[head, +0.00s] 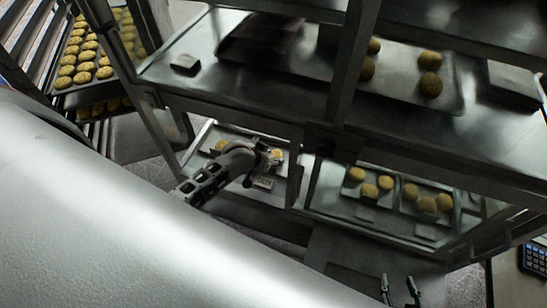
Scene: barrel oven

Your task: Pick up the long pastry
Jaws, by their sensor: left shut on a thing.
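My left gripper (268,160) reaches into the lower left compartment of the display case, over a tray (235,134). It is shut on a small yellow-brown pastry (277,153) at its fingertips. The pastry is partly hidden, so I cannot tell whether it is long or whether it still touches the tray.
A metal case frame (315,137) surrounds the compartments. Round pastries (430,84) lie on the upper shelf, and several more (386,183) lie on lower right trays. A rack of pastries (86,67) stands at the left. A calculator (535,258) lies at the right edge.

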